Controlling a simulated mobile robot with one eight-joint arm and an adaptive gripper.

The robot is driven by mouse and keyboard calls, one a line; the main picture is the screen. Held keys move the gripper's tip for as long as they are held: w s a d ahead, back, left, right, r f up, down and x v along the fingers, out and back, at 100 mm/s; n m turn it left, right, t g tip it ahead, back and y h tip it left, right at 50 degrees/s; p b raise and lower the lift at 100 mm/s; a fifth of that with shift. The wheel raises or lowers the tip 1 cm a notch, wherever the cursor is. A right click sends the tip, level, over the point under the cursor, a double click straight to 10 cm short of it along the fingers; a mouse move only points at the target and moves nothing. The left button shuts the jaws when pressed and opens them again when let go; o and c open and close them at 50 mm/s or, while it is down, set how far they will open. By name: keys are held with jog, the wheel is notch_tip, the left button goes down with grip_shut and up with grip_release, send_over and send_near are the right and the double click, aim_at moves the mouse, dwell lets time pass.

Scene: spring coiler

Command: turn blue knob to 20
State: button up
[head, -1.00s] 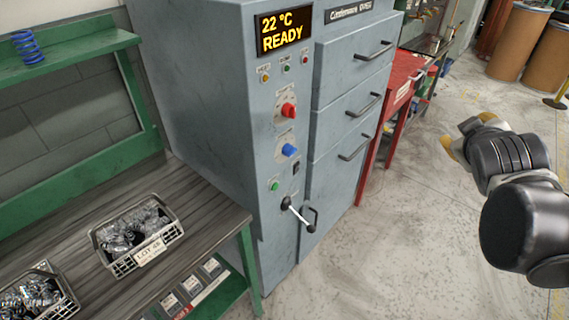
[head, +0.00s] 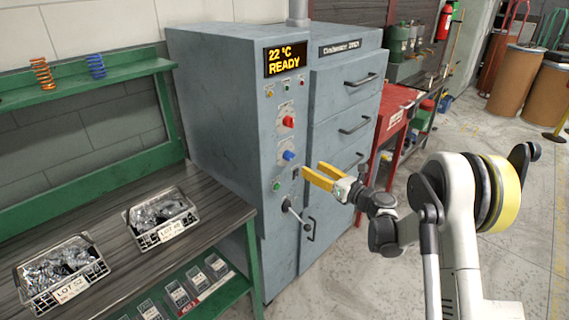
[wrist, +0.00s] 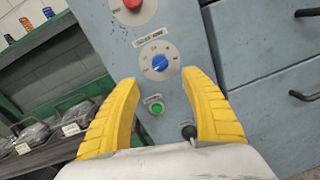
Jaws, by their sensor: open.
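The blue knob (head: 289,155) sits on the front panel of the grey cabinet, below a red knob (head: 288,122). In the wrist view the blue knob (wrist: 159,63) is on a pale round dial (wrist: 150,50) with marks too small to read. My gripper (head: 312,178) has yellow fingers and is open and empty, a little right of and below the blue knob in the head view. In the wrist view the gripper (wrist: 165,100) has its fingers spread below the dial, with the knob between and beyond their tips, apart from them.
A green button (head: 277,186) and a lever with a dark ball end (head: 298,216) are below the knob. Drawer handles (head: 354,126) stick out at right. A bench (head: 200,235) with part baskets stands at left.

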aim_at(292, 158)
jog(key=b+x, duration=0.2)
jog(key=x, duration=0.8)
jog(key=shift+w+a+f+b, duration=0.2)
jog(key=shift+w+a+b, duration=0.05)
jog(key=shift+a+b, duration=0.1)
grip_shut()
